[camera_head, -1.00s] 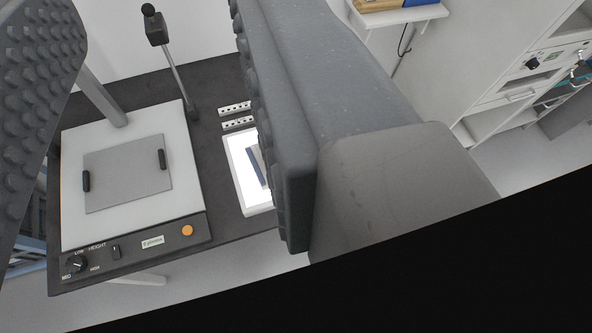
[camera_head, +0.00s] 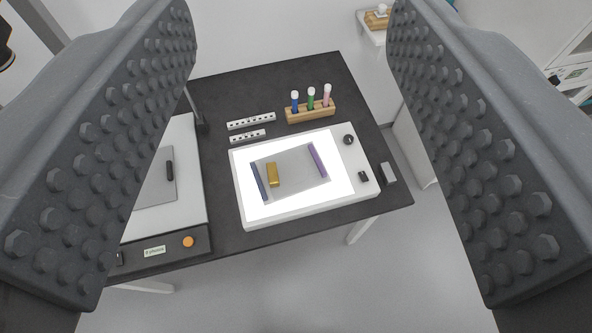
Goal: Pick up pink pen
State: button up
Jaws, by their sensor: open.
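The pink pen (camera_head: 327,95) stands upright in a wooden holder (camera_head: 311,113) at the back right of the dark table. It is the rightmost of three pens, beside a green pen (camera_head: 311,98) and a blue pen (camera_head: 295,101). My gripper (camera_head: 292,150) is open and empty. Its two studded fingers frame the view at left and right, with the table between and beyond them. The pens are well away from the fingers, and nothing hides the pink pen.
A lit white panel (camera_head: 356,150) carries a grey sheet with blue, yellow and purple strips. Two perforated white bars (camera_head: 251,121) lie behind it. A white device (camera_head: 188,222) with an orange button is at left. A small grey block (camera_head: 388,172) lies near the right edge.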

aim_at(327, 87)
jog(key=u, duration=0.05)
jog(key=k, duration=0.5)
jog(key=z, duration=1.05)
jog(key=i, duration=0.8)
jog(key=u, duration=1.15)
jog(key=i, duration=1.3)
jog(key=u, duration=0.8)
